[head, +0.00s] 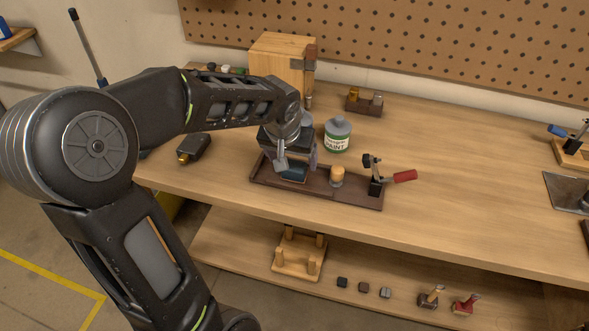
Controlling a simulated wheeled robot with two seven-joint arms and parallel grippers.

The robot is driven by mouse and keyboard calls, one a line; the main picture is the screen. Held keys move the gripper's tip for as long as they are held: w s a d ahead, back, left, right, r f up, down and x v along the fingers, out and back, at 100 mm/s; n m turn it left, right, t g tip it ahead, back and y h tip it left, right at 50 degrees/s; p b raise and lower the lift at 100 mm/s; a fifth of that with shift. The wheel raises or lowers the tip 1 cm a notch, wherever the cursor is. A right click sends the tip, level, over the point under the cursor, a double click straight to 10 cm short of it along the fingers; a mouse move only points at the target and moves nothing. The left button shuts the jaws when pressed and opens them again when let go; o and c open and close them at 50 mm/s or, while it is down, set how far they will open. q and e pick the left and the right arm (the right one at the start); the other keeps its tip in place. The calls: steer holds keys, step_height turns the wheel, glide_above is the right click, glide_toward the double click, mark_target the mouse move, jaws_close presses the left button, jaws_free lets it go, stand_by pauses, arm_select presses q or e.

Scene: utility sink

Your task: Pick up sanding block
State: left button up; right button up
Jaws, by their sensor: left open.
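A dark blue block, which looks like the sanding block (292,174), lies at the left part of a dark brown tray (316,190) on the workbench. My left gripper (294,165) points down over it, with its fingers open around or just above the block. The gripper hides part of the block, and I cannot tell whether the fingers touch it. My right gripper is out of view.
The bench's right middle is clear. A lower shelf (235,245) juts out below.

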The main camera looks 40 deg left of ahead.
mark_target(294, 165)
arm_select(q)
steer(key=p+x, duration=0.1)
steer(key=x, duration=0.4)
steer(key=shift+a+f, duration=0.1)
stand_by(0.3)
steer(key=shift+c, duration=0.2)
steer(key=c, duration=1.5)
steer(key=shift+o, duration=0.2)
step_height(294, 165, up, 10)
steer(key=shift+r+b, duration=0.1)
steer(key=shift+b, duration=0.2)
